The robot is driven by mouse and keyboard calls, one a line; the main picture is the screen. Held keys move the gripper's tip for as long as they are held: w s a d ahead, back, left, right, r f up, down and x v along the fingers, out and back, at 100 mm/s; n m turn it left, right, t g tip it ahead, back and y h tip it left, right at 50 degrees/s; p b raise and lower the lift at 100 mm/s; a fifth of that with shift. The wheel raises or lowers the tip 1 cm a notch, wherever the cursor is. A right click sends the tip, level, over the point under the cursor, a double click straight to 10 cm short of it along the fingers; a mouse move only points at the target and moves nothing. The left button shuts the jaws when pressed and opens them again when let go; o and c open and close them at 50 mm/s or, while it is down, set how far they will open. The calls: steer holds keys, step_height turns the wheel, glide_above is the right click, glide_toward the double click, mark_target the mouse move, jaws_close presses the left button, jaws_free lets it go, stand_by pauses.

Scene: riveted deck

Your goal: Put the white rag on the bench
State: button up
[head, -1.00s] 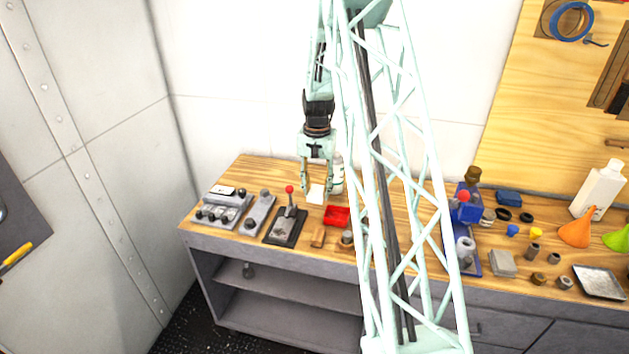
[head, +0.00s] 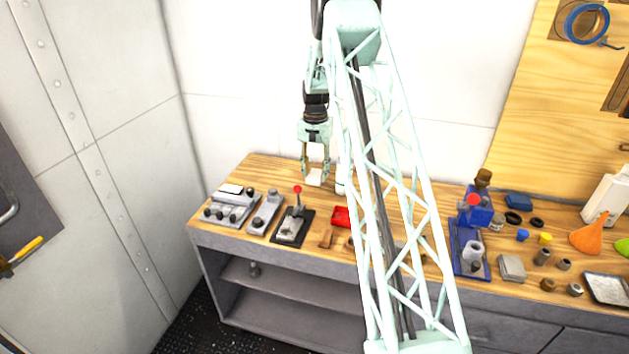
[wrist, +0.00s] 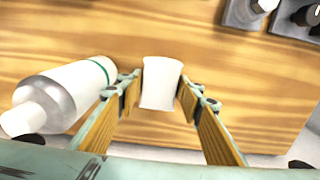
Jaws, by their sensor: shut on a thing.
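The white rag (wrist: 160,82) is a small pale piece between my fingertips in the wrist view. In the head view the white rag (head: 314,177) shows at the lower end of my gripper (head: 315,174). My gripper (wrist: 159,88) is shut on it, with one finger at each side. The wooden bench top (head: 262,173) lies below, toward its back left part. I cannot tell how far the rag is above the wood.
A white bottle with a green ring (wrist: 62,97) is close beside my left finger in the wrist view. A lever (head: 294,222), control boxes (head: 232,208) and a red tray (head: 341,216) stand in front. My arm hides the middle of the bench.

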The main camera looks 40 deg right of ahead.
mark_target(315, 179)
steer(key=shift+w+d, duration=0.1)
steer(key=shift+w, duration=0.15)
steer(key=shift+w+d, duration=0.1)
steer(key=shift+w, duration=0.05)
steer(key=shift+f, duration=1.8)
steer(key=shift+f, duration=0.2)
steer(key=o, duration=0.8)
steer(key=shift+r, duration=0.2)
steer(key=shift+r, duration=6)
